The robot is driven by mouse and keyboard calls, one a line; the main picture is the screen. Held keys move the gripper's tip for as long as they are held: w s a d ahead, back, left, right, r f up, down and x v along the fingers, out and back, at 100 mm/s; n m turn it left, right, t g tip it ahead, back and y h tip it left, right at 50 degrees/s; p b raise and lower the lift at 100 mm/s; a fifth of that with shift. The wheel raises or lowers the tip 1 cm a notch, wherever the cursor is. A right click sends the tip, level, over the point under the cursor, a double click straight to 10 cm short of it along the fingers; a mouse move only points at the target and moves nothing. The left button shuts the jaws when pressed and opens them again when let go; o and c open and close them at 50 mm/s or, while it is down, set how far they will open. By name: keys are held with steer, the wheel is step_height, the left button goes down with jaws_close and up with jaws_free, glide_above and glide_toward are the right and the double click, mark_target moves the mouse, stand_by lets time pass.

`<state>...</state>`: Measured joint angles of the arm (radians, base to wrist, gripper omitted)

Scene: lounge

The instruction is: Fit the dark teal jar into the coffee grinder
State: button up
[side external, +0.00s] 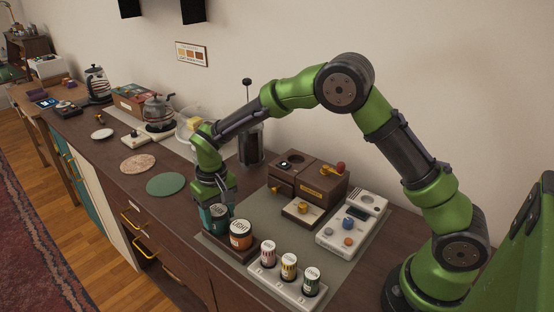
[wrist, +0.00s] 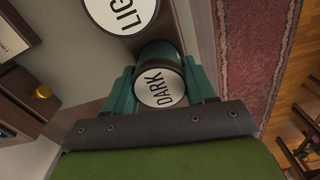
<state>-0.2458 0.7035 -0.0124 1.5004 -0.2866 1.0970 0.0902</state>
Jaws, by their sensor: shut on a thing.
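The dark teal jar (side external: 214,219) stands upright in a brown wooden holder (side external: 236,256), beside an orange-brown jar (side external: 241,237) with a white lid label. My gripper (side external: 213,206) points down and is shut on the dark teal jar. In the wrist view my gripper (wrist: 160,92) has one finger on each side of the jar, whose white lid (wrist: 160,86) reads DARK. The coffee grinder (side external: 322,184) is a brown wooden box behind and to the right, with a dark round opening on top. Its drawer front partly shows in the wrist view.
A white rack (side external: 286,287) with several small labelled jars stands in front. A white device with knobs (side external: 353,226) is right of the grinder. A dark cylinder with a plunger (side external: 251,143) stands behind. Green (side external: 166,184) and tan (side external: 138,164) discs lie left. The counter's front edge is close to the jar.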

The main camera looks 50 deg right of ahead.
mark_target(219, 208)
steer(key=r, duration=0.9)
steer(key=shift+d, duration=0.3)
steer(key=w+d+r+m, duration=0.2)
steer(key=d+m, duration=0.1)
steer(key=d, duration=1.2)
steer(key=shift+d+r+m, duration=0.15)
steer(key=shift+d+m, duration=0.15)
steer(key=shift+d, duration=0.05)
steer(key=s+d+r+m, duration=0.1)
steer(key=d, duration=0.3)
steer(key=s+d, duration=0.1)
steer(key=d, duration=0.4)
steer(key=s+d+r+m, duration=0.1)
steer(key=d, duration=0.3)
steer(key=shift+d+r+m, duration=0.3)
steer(key=shift+r, duration=0.05)
steer(key=shift+s+d+f, duration=0.1)
steer(key=shift+f, duration=1.35)
steer(key=shift+s+f, duration=0.1)
steer(key=shift+f, duration=1.35)
steer(key=shift+f, duration=1.35)
steer(key=o, duration=1.2)
